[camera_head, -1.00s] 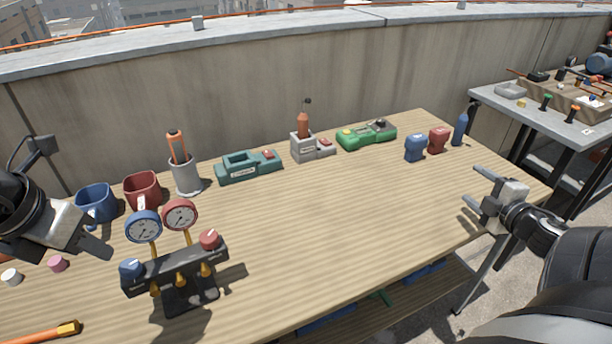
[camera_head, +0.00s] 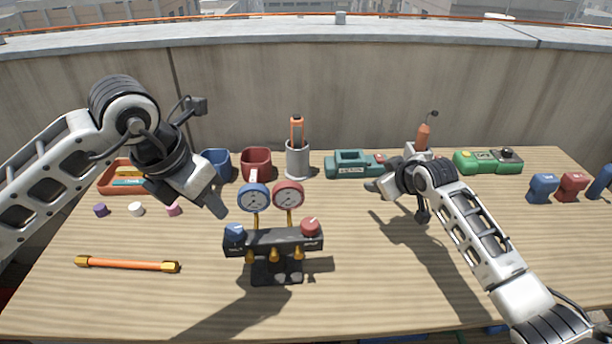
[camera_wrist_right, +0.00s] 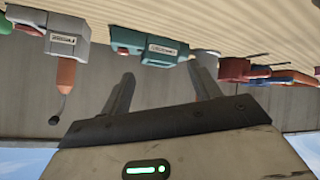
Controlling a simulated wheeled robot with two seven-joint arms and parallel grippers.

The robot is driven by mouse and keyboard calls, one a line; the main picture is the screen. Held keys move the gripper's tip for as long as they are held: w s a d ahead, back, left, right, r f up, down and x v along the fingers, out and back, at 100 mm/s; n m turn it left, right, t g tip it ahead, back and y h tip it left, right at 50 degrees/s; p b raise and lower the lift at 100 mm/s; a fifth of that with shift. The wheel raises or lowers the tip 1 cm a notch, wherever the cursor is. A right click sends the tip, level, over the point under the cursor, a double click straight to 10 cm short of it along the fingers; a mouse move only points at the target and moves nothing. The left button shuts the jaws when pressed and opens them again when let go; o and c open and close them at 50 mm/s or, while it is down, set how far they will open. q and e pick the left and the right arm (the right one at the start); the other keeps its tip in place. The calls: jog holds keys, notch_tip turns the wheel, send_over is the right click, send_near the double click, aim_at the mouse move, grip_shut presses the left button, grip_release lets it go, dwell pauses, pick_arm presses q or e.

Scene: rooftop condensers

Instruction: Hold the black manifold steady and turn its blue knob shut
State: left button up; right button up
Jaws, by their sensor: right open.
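The black manifold (camera_head: 283,240) stands upright on the wooden table, with a blue gauge (camera_head: 253,198) and a red gauge (camera_head: 288,196) above it. Its blue knob (camera_head: 234,232) is on the left end and its red knob (camera_head: 311,226) on the right end. My left gripper (camera_head: 218,208) points down just above and left of the blue knob, apart from it; its finger gap does not show. My right gripper (camera_wrist_right: 163,86) is open and empty in the right wrist view. In the head view it is right of and behind the manifold, partly hidden by its own arm.
Behind the manifold are a blue mug (camera_head: 216,165), a red mug (camera_head: 256,163), a grey cup (camera_head: 298,160) and a teal device (camera_head: 350,164). An orange bar (camera_head: 127,265) lies at the left. The table in front of the manifold is clear.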

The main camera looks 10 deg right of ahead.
jog(key=w+a+r+n+g+y, duration=0.1)
jog(key=a+r+n+y, duration=0.1)
jog(key=a+r, duration=0.35)
jog(key=a+r+n+g+y, duration=0.1)
jog(key=a+r+n+g, duration=0.15)
jog(key=a, duration=0.65)
jog(key=s+a+r+n+g, duration=0.5)
jog(key=s+a+r+n, duration=0.25)
jog(key=a+r, duration=0.25)
jog(key=g+h, duration=0.2)
jog(key=h, duration=0.2)
send_near(297, 233)
notch_tip(297, 233, down, 12)
jog(key=shift+d+f, duration=0.15)
jog(key=shift+f, duration=0.1)
